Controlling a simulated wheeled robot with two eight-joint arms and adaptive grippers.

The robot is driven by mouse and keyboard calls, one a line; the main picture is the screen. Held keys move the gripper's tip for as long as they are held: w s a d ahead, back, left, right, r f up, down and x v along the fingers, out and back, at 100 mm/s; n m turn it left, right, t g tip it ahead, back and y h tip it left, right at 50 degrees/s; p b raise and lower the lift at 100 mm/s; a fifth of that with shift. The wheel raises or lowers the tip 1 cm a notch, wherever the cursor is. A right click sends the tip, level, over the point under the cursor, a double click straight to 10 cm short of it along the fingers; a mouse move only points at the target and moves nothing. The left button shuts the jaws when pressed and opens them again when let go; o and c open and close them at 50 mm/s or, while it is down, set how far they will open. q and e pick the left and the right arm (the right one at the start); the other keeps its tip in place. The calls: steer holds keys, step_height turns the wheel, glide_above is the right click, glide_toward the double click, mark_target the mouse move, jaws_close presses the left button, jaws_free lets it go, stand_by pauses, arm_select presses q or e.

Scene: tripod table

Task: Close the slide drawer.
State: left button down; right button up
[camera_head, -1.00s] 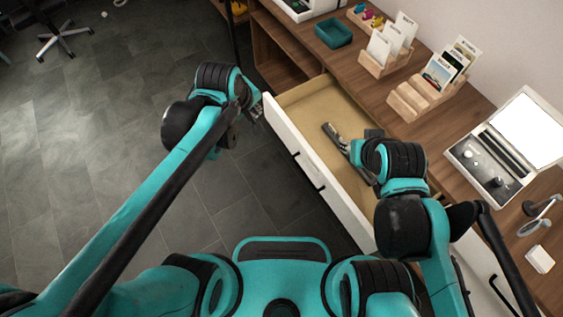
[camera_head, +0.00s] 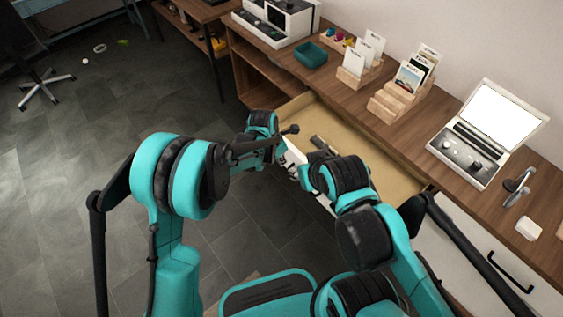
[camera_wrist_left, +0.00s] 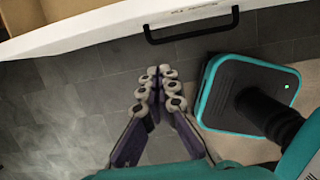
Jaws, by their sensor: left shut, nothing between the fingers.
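The slide drawer (camera_head: 385,172) stands open under the wooden desk, its beige inside visible. Its white front is largely covered by my arms in the head view. In the left wrist view the white drawer front (camera_wrist_left: 90,32) crosses the top, with its black handle (camera_wrist_left: 190,30). My left gripper (camera_head: 286,157) is at the outer side of the drawer front, partly hidden. In its wrist view, the left gripper (camera_wrist_left: 158,72) is shut and empty, its tips below the handle and apart from it in the picture. My right wrist is over the drawer; its fingers cannot be made out.
A grey item (camera_head: 322,143) shows inside the drawer. The desk (camera_head: 350,97) carries a teal tray (camera_head: 310,54), wooden card holders (camera_head: 390,102) and a white device with a lit screen (camera_head: 488,132). A second white front with a black handle (camera_head: 511,270) is at lower right.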

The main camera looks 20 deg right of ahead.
mark_target(293, 163)
arm_select(q)
steer(key=d+f+b, duration=0.1)
steer(key=f, duration=0.1)
steer(key=w+d+f+b, duration=0.1)
steer(key=d+f, duration=0.1)
steer(key=f, duration=0.1)
steer(key=w+d+f+b, duration=0.1)
steer(key=f+b, duration=0.1)
steer(key=f, duration=0.1)
steer(key=shift+d+f, duration=0.2)
steer(key=shift+d, duration=0.05)
steer(key=shift+w+d+r, duration=0.15)
steer(key=shift+w+d, duration=0.05)
steer(key=shift+d, duration=0.35)
steer(key=shift+w, duration=0.1)
